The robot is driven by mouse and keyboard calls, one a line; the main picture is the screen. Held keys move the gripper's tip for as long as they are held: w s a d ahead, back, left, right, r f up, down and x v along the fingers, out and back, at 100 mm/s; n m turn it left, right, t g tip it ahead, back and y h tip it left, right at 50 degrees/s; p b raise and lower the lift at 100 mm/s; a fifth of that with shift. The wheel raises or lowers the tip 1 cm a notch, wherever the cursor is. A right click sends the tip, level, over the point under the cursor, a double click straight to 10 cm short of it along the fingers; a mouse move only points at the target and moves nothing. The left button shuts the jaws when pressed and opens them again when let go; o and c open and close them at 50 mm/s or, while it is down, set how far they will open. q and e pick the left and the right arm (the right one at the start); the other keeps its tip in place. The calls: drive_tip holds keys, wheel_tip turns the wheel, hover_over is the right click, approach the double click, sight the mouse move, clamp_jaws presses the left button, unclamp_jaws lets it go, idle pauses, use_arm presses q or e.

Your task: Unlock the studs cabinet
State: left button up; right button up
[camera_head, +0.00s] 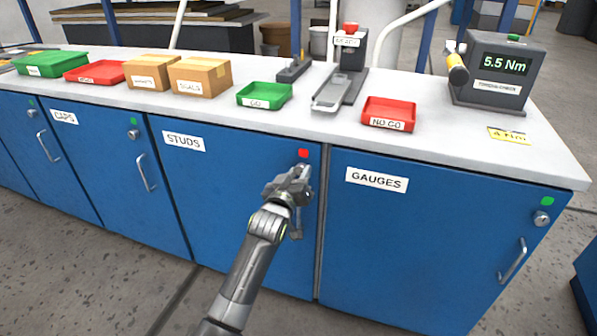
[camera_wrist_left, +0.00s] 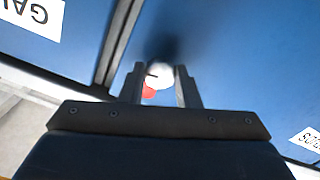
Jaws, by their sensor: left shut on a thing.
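The studs cabinet (camera_head: 215,205) has a blue door with a STUDS label (camera_head: 184,141) and a red indicator (camera_head: 303,153) near its upper right corner. My left gripper (camera_head: 299,173) is at the lock just below that indicator, and the gripper hides the lock in the head view. In the left wrist view, the round pale lock knob (camera_wrist_left: 160,75) sits between the two fingers, with the red indicator (camera_wrist_left: 148,93) beside it. The gripper is shut on the knob. The door looks closed, and its handle (camera_head: 297,228) is partly hidden behind my left arm. My right gripper is not in view.
The gauges cabinet (camera_head: 420,235) to the right and the caps cabinet (camera_head: 95,165) to the left are closed with green indicators. The worktop (camera_head: 330,130) above holds trays, boxes and a torque checker (camera_head: 497,75). The floor in front is clear.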

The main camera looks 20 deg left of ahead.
use_arm(q)
drive_tip(key=n+p, duration=0.1)
drive_tip(key=n, duration=0.2)
drive_tip(key=shift+r+n, duration=0.1)
drive_tip(key=shift+n, duration=0.2)
drive_tip(key=n+p, duration=0.1)
drive_tip(key=n, duration=0.1)
drive_tip(key=shift+n, duration=1.3)
drive_tip(key=n, duration=0.2)
drive_tip(key=shift+n, duration=0.4)
drive_tip(key=n, duration=0.3)
drive_tip(key=shift+n, duration=0.8)
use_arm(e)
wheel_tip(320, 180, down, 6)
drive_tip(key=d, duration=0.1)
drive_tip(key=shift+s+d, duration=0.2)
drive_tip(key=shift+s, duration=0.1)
use_arm(q)
drive_tip(key=shift+n, duration=0.4)
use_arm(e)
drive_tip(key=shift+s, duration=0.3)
